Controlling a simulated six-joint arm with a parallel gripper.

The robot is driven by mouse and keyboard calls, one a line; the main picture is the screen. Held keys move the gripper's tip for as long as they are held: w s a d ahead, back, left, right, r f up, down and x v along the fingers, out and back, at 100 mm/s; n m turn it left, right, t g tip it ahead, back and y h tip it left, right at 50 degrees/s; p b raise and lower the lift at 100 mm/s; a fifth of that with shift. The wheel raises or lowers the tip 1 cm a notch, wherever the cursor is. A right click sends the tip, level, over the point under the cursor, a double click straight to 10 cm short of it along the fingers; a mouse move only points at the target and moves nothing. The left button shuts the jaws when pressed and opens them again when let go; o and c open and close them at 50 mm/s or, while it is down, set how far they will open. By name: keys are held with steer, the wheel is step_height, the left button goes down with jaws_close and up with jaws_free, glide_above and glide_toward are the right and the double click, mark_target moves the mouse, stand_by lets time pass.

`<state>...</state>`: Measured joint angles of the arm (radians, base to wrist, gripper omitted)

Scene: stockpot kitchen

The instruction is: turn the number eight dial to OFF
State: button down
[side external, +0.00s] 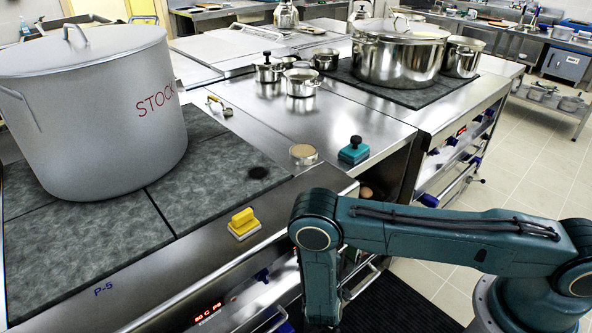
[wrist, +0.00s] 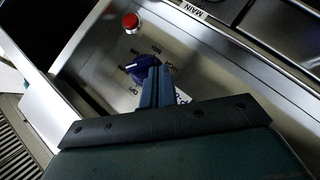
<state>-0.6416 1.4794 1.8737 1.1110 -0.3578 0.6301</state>
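In the wrist view a dark blue dial (wrist: 138,69) sits on the steel front panel, with small rotated markings around it that I cannot read surely. Its pointer setting is not clear. My gripper (wrist: 158,72) has its two teal fingers close together, with no clear gap between them. The fingertips overlap the dial's right edge in the picture; I cannot tell whether they touch it. The dial does not look held between them. A white label (wrist: 183,97) beside the fingers is partly covered, so the dial's number is not readable. In the side view my gripper is out of sight below my arm.
A red round button (wrist: 131,22) is above the dial in the wrist view, near a MAIN label (wrist: 193,11). In the side view a large stockpot (side external: 95,110) stands on the cooktop. A yellow-handled block (side external: 243,223) and a teal one (side external: 354,151) stand near the counter edge.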

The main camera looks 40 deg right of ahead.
steer(key=shift+d+f+n+h, duration=0.1)
steer(key=shift+f+n+h, duration=0.4)
steer(key=shift+f, duration=0.5)
steer(key=shift+d+f, duration=0.1)
steer(key=shift+f, duration=0.1)
steer(key=shift+r, duration=0.2)
stand_by(1.3)
